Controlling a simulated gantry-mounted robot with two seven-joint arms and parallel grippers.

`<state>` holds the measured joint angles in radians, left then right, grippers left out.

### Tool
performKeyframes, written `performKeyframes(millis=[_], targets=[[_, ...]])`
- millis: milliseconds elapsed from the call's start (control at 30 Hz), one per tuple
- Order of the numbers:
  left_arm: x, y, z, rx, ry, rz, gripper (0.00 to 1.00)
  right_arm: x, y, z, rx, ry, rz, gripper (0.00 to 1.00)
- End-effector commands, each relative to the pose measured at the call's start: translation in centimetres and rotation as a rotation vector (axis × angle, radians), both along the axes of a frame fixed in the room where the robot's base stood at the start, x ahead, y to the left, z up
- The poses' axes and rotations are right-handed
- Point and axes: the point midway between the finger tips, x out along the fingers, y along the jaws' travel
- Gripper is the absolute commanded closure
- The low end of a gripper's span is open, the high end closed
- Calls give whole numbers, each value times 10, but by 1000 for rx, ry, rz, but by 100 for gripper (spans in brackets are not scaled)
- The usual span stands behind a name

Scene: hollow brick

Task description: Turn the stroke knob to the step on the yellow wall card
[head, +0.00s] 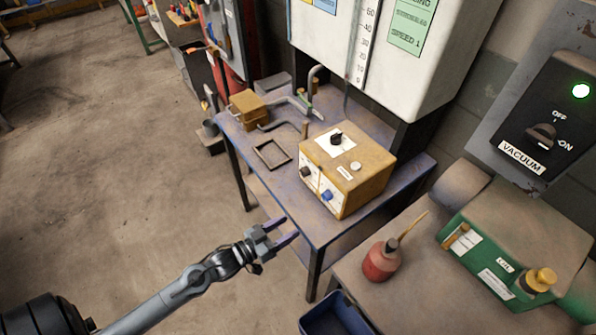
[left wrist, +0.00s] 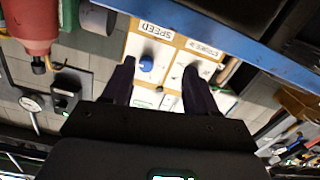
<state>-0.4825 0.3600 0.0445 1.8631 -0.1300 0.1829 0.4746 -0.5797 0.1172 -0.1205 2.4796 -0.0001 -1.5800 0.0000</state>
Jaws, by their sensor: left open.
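The tan control box (head: 352,175) stands on the blue-edged bench. Its white front panels carry a dark knob (head: 306,172) on the left and a blue knob (head: 327,195) on the right. My left gripper (head: 291,228) is open and empty, in front of the bench and below the box, apart from both knobs. No yellow wall card shows clearly; a green card (head: 411,22) reads SPEED 1. My right gripper is out of view.
The bench edge (head: 284,213) lies close to my left fingers. A red oil can (head: 381,260) and green box (head: 497,255) stand to the right, with a blue bin (head: 333,318) below. Open floor (head: 110,170) lies left.

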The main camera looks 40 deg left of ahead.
Motion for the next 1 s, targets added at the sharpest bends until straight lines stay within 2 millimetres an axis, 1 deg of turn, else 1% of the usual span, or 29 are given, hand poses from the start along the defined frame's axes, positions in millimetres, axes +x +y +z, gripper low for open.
performKeyframes(millis=[33, 133, 200, 233, 300, 367, 567, 800, 1000], targets=[[5, 21, 11, 16, -36, -12, 42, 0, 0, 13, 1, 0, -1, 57], [16, 65, 24, 74, -75, -20, 42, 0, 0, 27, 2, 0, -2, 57], [24, 87, 32, 116, -71, -9, 42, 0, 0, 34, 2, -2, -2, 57], [28, 92, 38, 128, -77, -9, 42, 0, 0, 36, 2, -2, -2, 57], [35, 95, 49, 141, -92, -12, 42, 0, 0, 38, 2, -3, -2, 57], [40, 95, 53, 145, -99, -13, 42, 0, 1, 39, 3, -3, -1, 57], [62, 89, 53, 144, -103, -11, 42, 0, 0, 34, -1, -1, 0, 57], [100, 78, 53, 143, -103, -11, 42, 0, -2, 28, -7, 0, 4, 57], [126, 72, 53, 144, -102, -11, 42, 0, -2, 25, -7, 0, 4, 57]])
